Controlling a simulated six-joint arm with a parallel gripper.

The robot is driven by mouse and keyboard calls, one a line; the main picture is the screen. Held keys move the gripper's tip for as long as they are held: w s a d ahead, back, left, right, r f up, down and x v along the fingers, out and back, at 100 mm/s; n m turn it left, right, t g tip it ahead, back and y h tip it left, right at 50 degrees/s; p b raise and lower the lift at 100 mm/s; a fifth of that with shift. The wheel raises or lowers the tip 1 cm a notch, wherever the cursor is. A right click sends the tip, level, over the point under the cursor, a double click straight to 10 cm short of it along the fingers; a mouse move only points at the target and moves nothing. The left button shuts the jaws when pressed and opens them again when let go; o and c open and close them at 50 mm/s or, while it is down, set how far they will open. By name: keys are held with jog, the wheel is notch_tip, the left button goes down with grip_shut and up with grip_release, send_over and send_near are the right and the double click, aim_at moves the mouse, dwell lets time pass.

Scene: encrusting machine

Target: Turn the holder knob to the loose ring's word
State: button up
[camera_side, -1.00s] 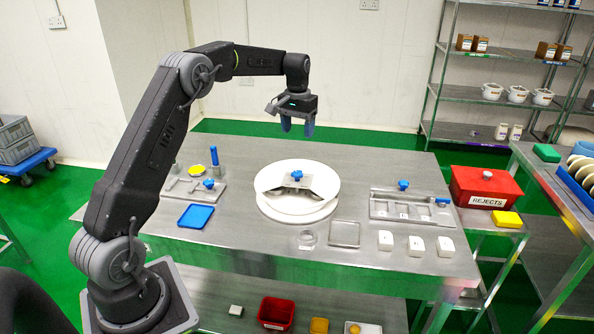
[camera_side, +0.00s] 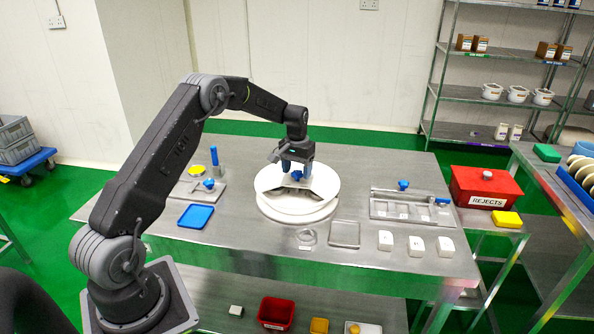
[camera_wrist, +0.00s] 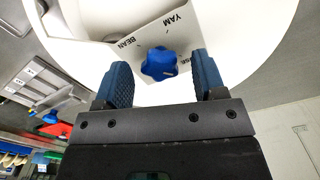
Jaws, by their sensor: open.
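A blue lobed knob (camera_wrist: 159,63) sits on a pale holder plate (camera_wrist: 184,39) in the wrist view. The plate is printed BEAN, YAM and a word ending in "SE", partly hidden by a finger. The holder stands on a round white disc (camera_side: 325,184). My gripper (camera_side: 295,176) is low over the holder, its two blue fingers apart; in the wrist view (camera_wrist: 160,72) they are on either side of the knob, with gaps. A small clear ring (camera_side: 307,237) lies on the table in front of the disc. Its word is too small to read.
A plate with another blue knob (camera_side: 209,184) and a blue tray (camera_side: 196,216) are left. A steel fixture (camera_side: 412,207) with a blue knob (camera_side: 403,185) is right. A square tray (camera_side: 345,233) and white blocks (camera_side: 416,245) are in front. The back table is clear.

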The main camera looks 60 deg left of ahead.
jog(key=shift+f, duration=0.2)
grip_shut()
dwell(0.6)
